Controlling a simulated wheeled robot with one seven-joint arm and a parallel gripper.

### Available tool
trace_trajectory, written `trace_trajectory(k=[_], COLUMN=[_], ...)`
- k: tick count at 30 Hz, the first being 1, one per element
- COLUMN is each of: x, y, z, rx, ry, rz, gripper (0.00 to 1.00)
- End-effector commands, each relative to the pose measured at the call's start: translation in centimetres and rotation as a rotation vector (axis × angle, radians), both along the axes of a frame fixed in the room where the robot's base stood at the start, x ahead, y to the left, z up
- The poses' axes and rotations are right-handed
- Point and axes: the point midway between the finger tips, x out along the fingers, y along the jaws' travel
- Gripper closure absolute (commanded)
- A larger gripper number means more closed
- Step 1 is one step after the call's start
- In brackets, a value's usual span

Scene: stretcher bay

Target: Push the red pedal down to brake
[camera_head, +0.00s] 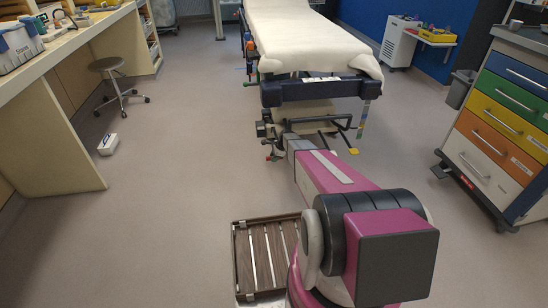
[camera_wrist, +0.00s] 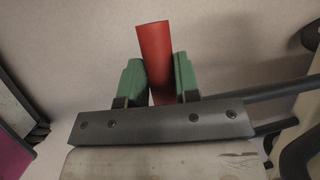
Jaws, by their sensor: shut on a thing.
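The red pedal (camera_wrist: 154,52) shows in the wrist view as a red bar standing slightly tilted between my green fingers. My gripper (camera_wrist: 158,80) is shut on it, one finger on each side. The pedal's far end sticks out past the fingertips; its near end is hidden behind the dark bracket of my gripper. In the head view my arm reaches to the near end of the stretcher (camera_head: 305,40), low by its undercarriage. There the fingers and their grip are too small or hidden to make out.
Dark bars (camera_wrist: 265,90) of the frame run close at the right in the wrist view. A drawer cart (camera_head: 505,120) stands at the right, a stool (camera_head: 107,66) and a counter (camera_head: 60,140) at the left. The floor (camera_head: 170,210) between counter and stretcher is mostly clear.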

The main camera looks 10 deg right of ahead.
Motion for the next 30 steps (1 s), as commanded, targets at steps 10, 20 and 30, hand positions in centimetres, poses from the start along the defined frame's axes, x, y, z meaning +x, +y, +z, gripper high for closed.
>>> trace_trajectory(k=[10, 20, 30], x=[0.9, 2.4, 2.3], y=[0.0, 0.0, 0.0], z=[-7.2, -12.7, -13.2], rx=[0.001, 0.0, -0.001], ry=[-0.199, -0.202, -0.197], rz=[-0.001, 0.001, 0.002], gripper=[1.0, 1.0, 0.64])
